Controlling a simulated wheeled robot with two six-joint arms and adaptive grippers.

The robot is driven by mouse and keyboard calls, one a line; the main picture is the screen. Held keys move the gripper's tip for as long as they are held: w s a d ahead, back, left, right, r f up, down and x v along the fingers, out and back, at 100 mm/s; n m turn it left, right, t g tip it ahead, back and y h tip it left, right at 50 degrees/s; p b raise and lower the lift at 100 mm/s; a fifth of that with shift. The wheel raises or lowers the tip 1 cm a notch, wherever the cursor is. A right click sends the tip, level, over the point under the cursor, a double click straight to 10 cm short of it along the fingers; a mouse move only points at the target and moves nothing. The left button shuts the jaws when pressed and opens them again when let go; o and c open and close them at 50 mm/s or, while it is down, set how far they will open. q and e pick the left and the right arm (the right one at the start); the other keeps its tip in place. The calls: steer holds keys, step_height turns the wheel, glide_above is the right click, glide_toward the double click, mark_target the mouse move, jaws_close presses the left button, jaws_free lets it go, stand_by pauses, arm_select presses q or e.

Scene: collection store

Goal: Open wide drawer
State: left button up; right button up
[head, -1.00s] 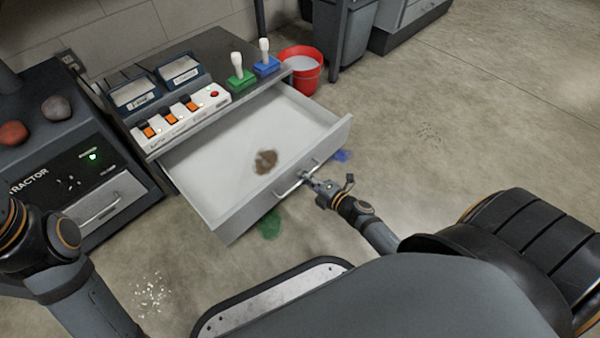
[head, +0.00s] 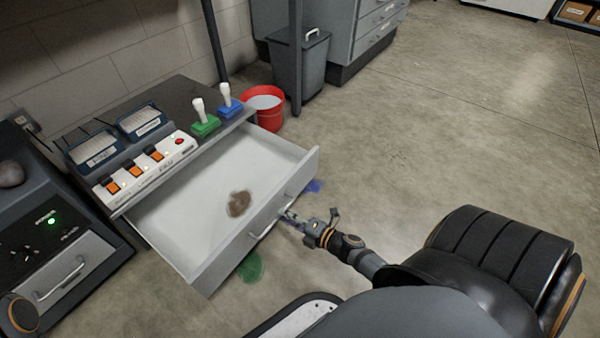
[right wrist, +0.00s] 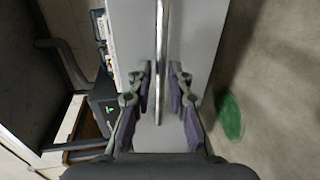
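The wide drawer (head: 160,215) stands pulled far out of the dark cabinet in the head view. Its pale inside is in full view, with a brown lump or patch (head: 238,204) on its floor. The bar handle (head: 268,222) is on its front panel and also shows in the right wrist view (right wrist: 161,40). My right gripper (head: 285,214) is at the handle. In the right wrist view its fingers (right wrist: 160,80) are apart, one on each side of the bar, with gaps visible. My left gripper is out of view.
The cabinet top carries a switch strip (head: 145,170), two display boxes, and green (head: 206,125) and blue (head: 230,108) white-handled items. A red bucket (head: 268,120) stands behind, near a grey bin (head: 300,65). A second unit (head: 60,235) stands at left. Floor at right is clear.

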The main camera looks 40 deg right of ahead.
steer(key=v, duration=0.8)
steer(key=shift+s, duration=0.4)
steer(key=shift+d, duration=0.1)
